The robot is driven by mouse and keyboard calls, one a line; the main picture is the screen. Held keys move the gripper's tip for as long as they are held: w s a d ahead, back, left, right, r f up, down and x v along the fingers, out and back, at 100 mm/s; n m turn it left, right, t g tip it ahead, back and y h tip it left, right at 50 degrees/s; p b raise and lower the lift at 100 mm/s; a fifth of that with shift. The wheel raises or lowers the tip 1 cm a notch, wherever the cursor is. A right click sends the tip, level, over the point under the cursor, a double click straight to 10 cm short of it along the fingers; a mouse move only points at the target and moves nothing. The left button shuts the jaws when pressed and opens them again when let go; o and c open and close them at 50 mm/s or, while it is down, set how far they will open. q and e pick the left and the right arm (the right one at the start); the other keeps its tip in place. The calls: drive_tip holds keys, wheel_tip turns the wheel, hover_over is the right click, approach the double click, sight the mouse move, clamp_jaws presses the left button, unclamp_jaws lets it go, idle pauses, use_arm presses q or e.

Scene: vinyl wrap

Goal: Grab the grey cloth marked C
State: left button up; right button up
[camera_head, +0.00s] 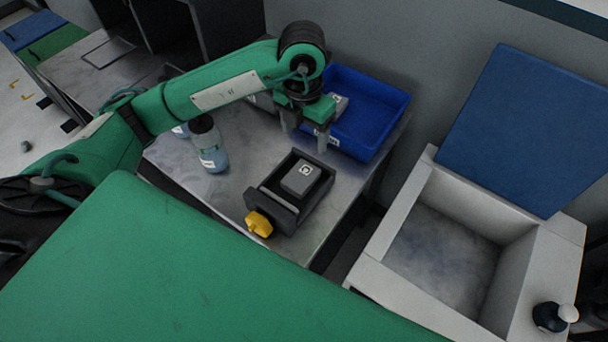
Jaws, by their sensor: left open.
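The grey cloth marked C (301,178) looks like a small grey block with a white letter label on top. It sits in a dark open box (276,203) on the metal table. My left gripper (306,136) is open, with its fingers pointing down. It is behind the dark box in the picture, near the front edge of the blue bin, and apart from the cloth. My right gripper is not in view.
A blue bin (388,92) holds a light item partly hidden by my gripper. A bottle with blue liquid (211,156) stands left of the dark box. A yellow object (259,224) is at the box's front. A white open-lidded container (392,218) stands to the right.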

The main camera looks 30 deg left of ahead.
use_arm(q)
drive_tip(key=p, duration=0.1)
hover_over(304, 172)
wheel_tip(304, 172, down, 9)
drive_tip(key=shift+a+r, duration=0.1)
drive_tip(key=shift+r, duration=0.05)
wheel_tip(304, 172, down, 4)
drive_tip(key=shift+f+p, duration=0.2)
drive_tip(key=shift+p, duration=0.5)
drive_tip(key=shift+f, duration=0.3)
drive_tip(key=c, duration=0.7)
drive_tip(key=shift+c, duration=0.2)
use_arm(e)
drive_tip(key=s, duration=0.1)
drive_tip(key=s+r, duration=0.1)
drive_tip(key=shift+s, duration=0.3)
